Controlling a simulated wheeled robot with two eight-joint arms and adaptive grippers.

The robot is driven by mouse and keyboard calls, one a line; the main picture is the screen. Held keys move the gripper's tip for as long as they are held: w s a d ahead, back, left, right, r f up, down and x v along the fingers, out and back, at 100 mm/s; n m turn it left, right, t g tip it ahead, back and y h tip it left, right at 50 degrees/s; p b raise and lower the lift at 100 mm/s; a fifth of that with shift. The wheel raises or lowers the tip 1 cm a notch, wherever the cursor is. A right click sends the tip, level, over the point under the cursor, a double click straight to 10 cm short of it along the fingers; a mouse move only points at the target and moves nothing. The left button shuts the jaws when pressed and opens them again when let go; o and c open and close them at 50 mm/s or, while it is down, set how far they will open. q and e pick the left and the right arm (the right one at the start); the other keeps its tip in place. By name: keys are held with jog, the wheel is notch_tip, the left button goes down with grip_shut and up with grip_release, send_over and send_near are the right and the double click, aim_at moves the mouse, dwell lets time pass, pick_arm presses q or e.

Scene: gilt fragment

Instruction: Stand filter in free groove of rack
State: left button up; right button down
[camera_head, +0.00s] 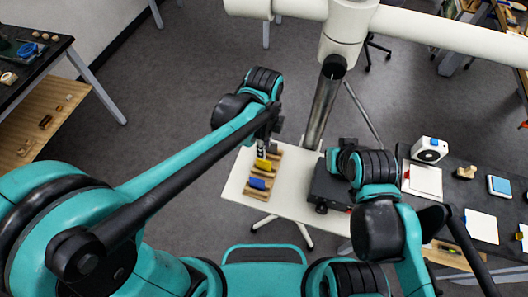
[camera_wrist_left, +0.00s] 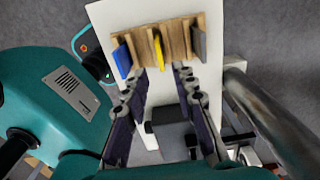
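A wooden rack (camera_head: 259,190) stands on the white table; it also shows at the top of the left wrist view (camera_wrist_left: 142,44). A blue plate (camera_head: 258,184) stands in it, at the left end in the wrist view (camera_wrist_left: 122,57). A yellow plate (camera_head: 263,164) stands near the middle, and a grey plate (camera_wrist_left: 198,42) at the right end. Which plate is the filter, I cannot tell. My left gripper (camera_head: 264,146) is above the rack; in the wrist view its open fingers (camera_wrist_left: 162,74) point at the yellow plate, apparently empty. My right gripper is not in view.
A black box (camera_head: 328,186) stands on the white table (camera_head: 300,203) beside the rack. A grey post (camera_head: 322,105) rises behind the table. A dark table (camera_head: 478,190) with a white device (camera_head: 429,149) and papers is at the right.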

pick_arm(q)
jog(key=s+a+r+n+t, duration=0.2)
jog(key=a+r+n+t, duration=0.1)
jog(key=a+n, duration=0.6)
jog(key=s+a+r+n+t, duration=0.2)
jog(key=s+a+n+t, duration=0.1)
jog(key=a+n, duration=0.6)
jog(key=n+t, duration=0.1)
jog(key=n, duration=0.2)
jog(key=shift+r+n, duration=0.3)
jog(key=shift+r, duration=0.1)
jog(key=shift+s+d, duration=0.1)
